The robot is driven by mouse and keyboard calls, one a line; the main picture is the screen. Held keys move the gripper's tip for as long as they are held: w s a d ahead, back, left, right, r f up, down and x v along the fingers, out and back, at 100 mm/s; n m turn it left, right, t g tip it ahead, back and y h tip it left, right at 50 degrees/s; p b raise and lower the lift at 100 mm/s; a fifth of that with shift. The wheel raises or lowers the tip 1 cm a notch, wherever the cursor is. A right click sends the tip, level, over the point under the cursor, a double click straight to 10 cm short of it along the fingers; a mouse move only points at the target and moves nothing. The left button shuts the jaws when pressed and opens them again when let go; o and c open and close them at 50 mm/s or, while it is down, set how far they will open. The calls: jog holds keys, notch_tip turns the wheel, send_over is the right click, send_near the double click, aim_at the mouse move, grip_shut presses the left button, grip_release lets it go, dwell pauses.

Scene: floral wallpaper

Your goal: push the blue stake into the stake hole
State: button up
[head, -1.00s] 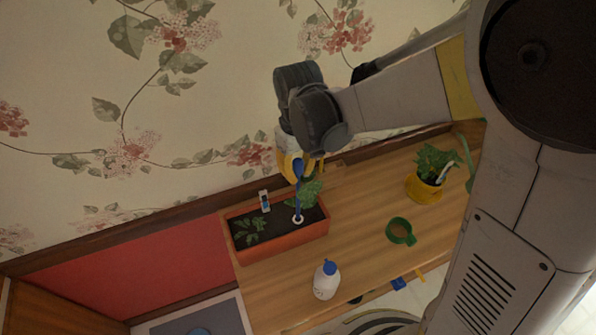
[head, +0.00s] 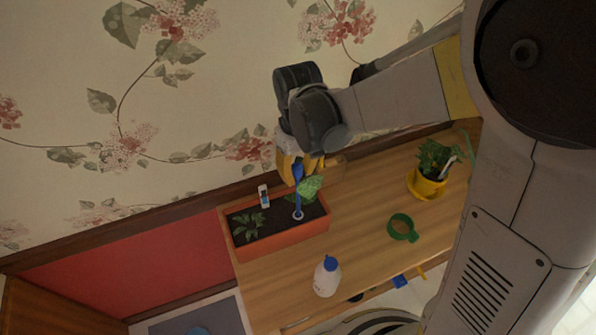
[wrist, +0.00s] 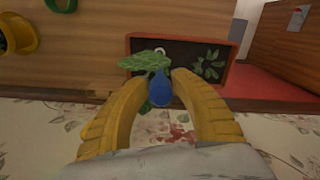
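The blue stake (head: 298,204) stands nearly upright in the planter. Its lower end meets the white ring of the stake hole (head: 298,216); how deep it sits cannot be told. My gripper (head: 299,172) is above the planter, with its yellow fingers at the stake's upper part. In the wrist view, the blue top of the stake (wrist: 159,92) is between the two yellow fingertips (wrist: 163,82), which appear closed on it. A green leaf covers part of the stake. The orange planter (head: 284,240) holds dark soil and plants.
A white bottle with a blue cap (head: 327,279) stands in front of the planter. A green ring-shaped item (head: 403,228) and a yellow pot with a plant (head: 427,188) are to the right on the wooden table (head: 365,225). A small white-and-blue device (head: 263,195) is at the planter's back.

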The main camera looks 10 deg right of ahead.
jog(key=shift+o, duration=0.2)
notch_tip(320, 180, up, 12)
jog(key=shift+w+d, duration=0.1)
dwell(0.4)
jog(key=shift+f, duration=0.1)
jog(key=s+d+f+m+t+b, duration=0.6)
jog(key=s+d+f+b, duration=0.5)
jog(key=d+f+b, duration=0.2)
notch_tip(320, 180, down, 2)
jog(key=t+b, duration=0.1)
jog(key=b, duration=0.2)
jog(key=shift+d, duration=0.2)
